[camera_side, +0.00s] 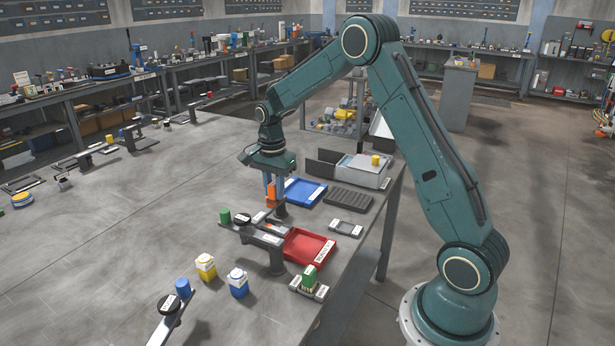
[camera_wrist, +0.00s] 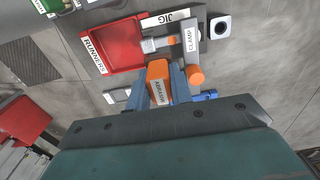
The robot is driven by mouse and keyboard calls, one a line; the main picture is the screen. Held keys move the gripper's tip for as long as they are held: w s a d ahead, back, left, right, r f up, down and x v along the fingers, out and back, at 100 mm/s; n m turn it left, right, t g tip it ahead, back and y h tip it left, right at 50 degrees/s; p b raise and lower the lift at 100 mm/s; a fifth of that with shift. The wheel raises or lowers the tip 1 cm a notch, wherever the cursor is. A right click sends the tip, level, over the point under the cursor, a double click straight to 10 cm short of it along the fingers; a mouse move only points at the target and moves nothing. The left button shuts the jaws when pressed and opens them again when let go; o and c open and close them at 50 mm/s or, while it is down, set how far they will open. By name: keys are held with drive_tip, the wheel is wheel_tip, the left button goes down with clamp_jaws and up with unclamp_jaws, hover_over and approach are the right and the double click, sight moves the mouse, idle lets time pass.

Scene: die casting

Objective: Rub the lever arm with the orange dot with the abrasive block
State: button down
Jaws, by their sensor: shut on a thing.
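My gripper (camera_side: 270,195) is shut on the orange abrasive block (camera_wrist: 158,82), which is labelled in the wrist view between the blue fingers. In the side view the block (camera_side: 271,196) hangs above the table behind the clamp fixture. A small grey lever arm (camera_wrist: 152,44) appears to lie at the jig, beside the white clamp bar (camera_wrist: 190,38); orange shows near its clamp end. In the side view this part (camera_side: 275,228) is small and its dot is unclear. The block looks apart from it. An orange round-ended piece (camera_wrist: 196,75) stands by the clamp.
A red runners tray (camera_side: 309,246) is right beside the fixture. A blue tray (camera_side: 305,191) and dark rack (camera_side: 350,199) lie behind it.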

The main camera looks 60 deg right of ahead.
drive_tip(key=shift+w+a+f, duration=0.1)
drive_tip(key=shift+w+a, duration=0.1)
drive_tip(key=shift+a, duration=0.05)
drive_tip(key=shift+f, duration=0.15)
drive_tip(key=shift+f, duration=3.25)
drive_tip(key=shift+s+f, duration=0.45)
drive_tip(key=shift+f, duration=0.15)
drive_tip(key=shift+s, duration=2.3)
drive_tip(key=shift+w, duration=2.55)
drive_tip(key=shift+w+r, duration=0.15)
drive_tip(key=shift+w, duration=0.1)
drive_tip(key=shift+s+r, duration=0.1)
drive_tip(key=shift+r, duration=3.75)
